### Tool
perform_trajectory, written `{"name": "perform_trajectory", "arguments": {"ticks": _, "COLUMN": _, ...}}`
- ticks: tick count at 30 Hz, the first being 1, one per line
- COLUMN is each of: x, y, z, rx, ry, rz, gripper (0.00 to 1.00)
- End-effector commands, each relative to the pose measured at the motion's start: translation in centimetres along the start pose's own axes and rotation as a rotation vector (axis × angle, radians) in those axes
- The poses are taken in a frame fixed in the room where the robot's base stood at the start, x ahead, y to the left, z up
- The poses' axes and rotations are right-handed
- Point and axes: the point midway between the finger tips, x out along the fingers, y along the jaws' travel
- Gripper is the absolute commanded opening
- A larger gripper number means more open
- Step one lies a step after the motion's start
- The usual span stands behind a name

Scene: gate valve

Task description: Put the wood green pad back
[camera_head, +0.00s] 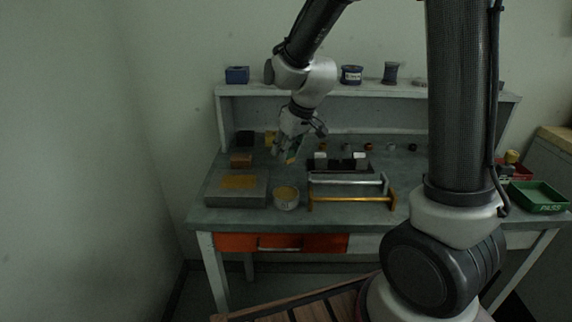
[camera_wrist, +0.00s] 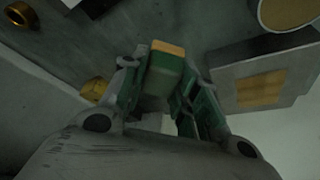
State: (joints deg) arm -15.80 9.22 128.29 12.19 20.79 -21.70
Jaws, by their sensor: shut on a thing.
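The wood green pad (camera_wrist: 166,68) is a small block with a green face and a tan wood-coloured end. It is between the fingers of my gripper (camera_wrist: 163,88) in the wrist view, and my gripper is shut on it. In the head view my gripper (camera_head: 286,153) hangs over the back left of the bench, with the green pad (camera_head: 293,155) showing at its fingers. The pad is tilted and appears held above the bench top. The fingers hide part of it.
A grey block with a tan patch (camera_head: 238,183) and a round tin (camera_head: 286,200) stand at the front left. A brown block (camera_head: 241,161), a black block (camera_head: 245,138) and a yellow block (camera_head: 271,138) lie behind. Metal handles (camera_head: 350,198) are to the right.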

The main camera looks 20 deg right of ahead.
Motion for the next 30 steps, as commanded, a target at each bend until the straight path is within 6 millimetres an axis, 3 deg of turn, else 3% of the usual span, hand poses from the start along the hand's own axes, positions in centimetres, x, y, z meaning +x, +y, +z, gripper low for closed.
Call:
{"name": "perform_trajectory", "arguments": {"ticks": 11, "x": 4.0, "y": 0.0, "z": 1.7, "rx": 0.000, "ry": -0.002, "rz": 0.000, "gripper": 0.08}}
{"name": "perform_trajectory", "arguments": {"ticks": 21, "x": 4.3, "y": 0.0, "z": 1.8, "rx": -0.001, "ry": 0.000, "rz": 0.000, "gripper": 0.08}}
{"name": "perform_trajectory", "arguments": {"ticks": 22, "x": 4.3, "y": 0.0, "z": 1.8, "rx": -0.001, "ry": 0.001, "rz": 0.000, "gripper": 0.32}}
{"name": "perform_trajectory", "arguments": {"ticks": 25, "x": 4.3, "y": 0.0, "z": 1.8, "rx": -0.001, "ry": 0.001, "rz": 0.000, "gripper": 0.50}}
{"name": "perform_trajectory", "arguments": {"ticks": 30, "x": 4.2, "y": 0.0, "z": 1.8, "rx": -0.001, "ry": 0.001, "rz": 0.000, "gripper": 0.52}}
